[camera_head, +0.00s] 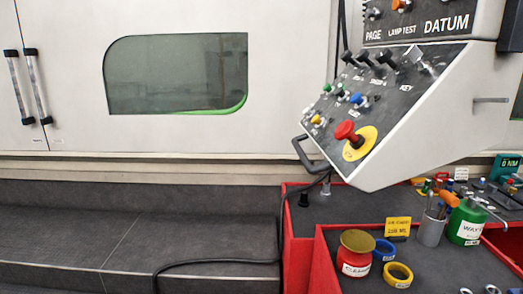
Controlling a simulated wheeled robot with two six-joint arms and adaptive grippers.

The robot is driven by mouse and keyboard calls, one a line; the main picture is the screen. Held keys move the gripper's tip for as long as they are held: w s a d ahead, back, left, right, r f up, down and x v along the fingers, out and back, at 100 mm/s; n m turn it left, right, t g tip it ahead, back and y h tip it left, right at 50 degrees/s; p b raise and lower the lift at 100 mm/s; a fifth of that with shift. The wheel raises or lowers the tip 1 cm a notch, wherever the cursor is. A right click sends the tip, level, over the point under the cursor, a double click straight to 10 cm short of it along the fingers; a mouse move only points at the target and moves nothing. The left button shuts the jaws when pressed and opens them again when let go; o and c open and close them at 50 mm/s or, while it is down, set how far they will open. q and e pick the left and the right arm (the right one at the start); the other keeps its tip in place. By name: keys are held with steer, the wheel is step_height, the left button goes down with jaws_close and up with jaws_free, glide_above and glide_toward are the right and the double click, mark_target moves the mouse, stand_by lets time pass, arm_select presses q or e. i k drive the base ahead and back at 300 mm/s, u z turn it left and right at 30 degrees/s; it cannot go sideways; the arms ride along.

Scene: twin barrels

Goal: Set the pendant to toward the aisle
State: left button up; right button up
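The pendant (405,130) is a light grey slanted control box at the upper right, with a dark panel of switches and buttons. A red mushroom button (346,131) sits on a yellow disc near its lower edge. A black handle (305,155) sticks out at its lower left. The panel faces left and toward me. An upper panel (425,20) reads PAGE, LAMP TEST and DATUM. The pendant's mount is mostly out of frame. Neither of my grippers shows.
A red cart (300,240) stands below the pendant with a red and yellow cleaner can (356,255), tape rolls (398,275), a green bottle (467,222) and tools. A white machine with a window (178,73) stands behind. A black cable (215,262) crosses the dark step (130,235).

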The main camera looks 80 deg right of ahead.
mark_target(411, 121)
steer(key=i, duration=0.25)
steer(key=z, duration=3.25)
steer(key=k, duration=0.35)
steer(key=z, duration=0.6)
steer(key=i, duration=1.15)
steer(key=u, duration=0.3)
